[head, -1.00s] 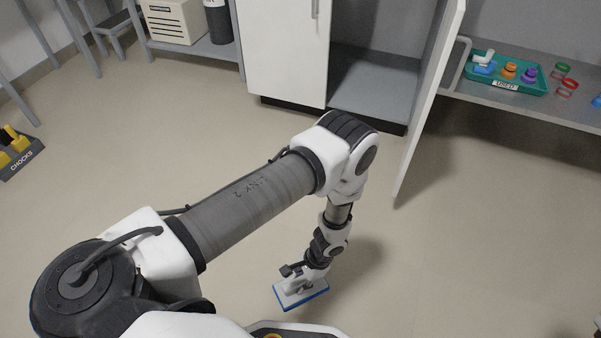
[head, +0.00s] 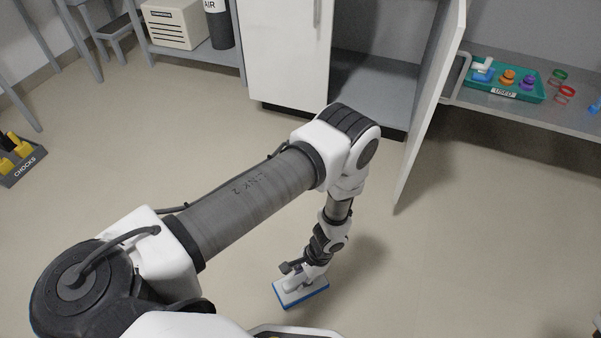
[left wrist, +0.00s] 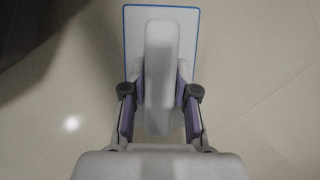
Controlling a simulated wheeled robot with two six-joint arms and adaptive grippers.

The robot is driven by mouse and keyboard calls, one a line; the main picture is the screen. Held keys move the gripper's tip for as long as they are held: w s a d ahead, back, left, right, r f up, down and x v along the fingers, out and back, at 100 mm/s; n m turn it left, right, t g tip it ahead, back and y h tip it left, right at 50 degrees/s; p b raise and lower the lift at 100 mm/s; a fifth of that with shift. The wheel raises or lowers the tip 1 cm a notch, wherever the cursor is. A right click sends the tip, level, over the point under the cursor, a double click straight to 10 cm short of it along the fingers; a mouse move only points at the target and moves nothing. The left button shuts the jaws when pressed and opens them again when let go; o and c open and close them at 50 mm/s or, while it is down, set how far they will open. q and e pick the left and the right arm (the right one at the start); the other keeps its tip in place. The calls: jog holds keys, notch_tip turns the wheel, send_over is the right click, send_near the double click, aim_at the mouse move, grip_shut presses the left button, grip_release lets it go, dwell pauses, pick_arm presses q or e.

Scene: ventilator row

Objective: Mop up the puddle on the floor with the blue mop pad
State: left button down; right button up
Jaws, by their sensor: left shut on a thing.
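The mop pad (head: 289,298) is a flat white-topped block with a blue edge, low at the floor in the head view. I cannot tell whether it touches the floor. In the left wrist view the pad (left wrist: 189,50) has a pale upright handle (left wrist: 158,75) on top. My left gripper (head: 305,275) is shut on that handle, one finger on each side; it also shows in the left wrist view (left wrist: 160,95). No puddle is clearly visible; a small bright spot on the floor in the left wrist view may be only a reflection. My right gripper is not in view.
A white cabinet (head: 288,55) stands at the back with its door (head: 430,110) swung open into the room. A shelf at right holds a teal "USED" tray (head: 540,92) and coloured rings. A chocks box (head: 22,163) is at far left. Floor around the pad is clear.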

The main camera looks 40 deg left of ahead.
pick_arm(q)
jog(key=shift+r+p, duration=1.35)
jog(key=shift+r, duration=0.5)
jog(key=w+r+n+h+p, duration=0.1)
jog(key=w+r, duration=1)
jog(key=r, duration=0.3)
jog(key=w+r+n+p, duration=0.1)
jog(key=w+r+n, duration=0.1)
jog(key=w+r, duration=1.05)
jog(key=s+d+r+n+h, duration=0.1)
jog(key=s+d+r, duration=0.15)
jog(key=r, duration=0.35)
jog(key=s+d+r+n, duration=0.1)
jog(key=s+r, duration=0.3)
jog(key=r, duration=0.3)
notch_tip(320, 180, up, 28)
jog(key=s+p, duration=0.2)
jog(key=p, duration=3.6)
jog(key=shift+a+f, duration=0.15)
jog(key=shift+a, duration=0.1)
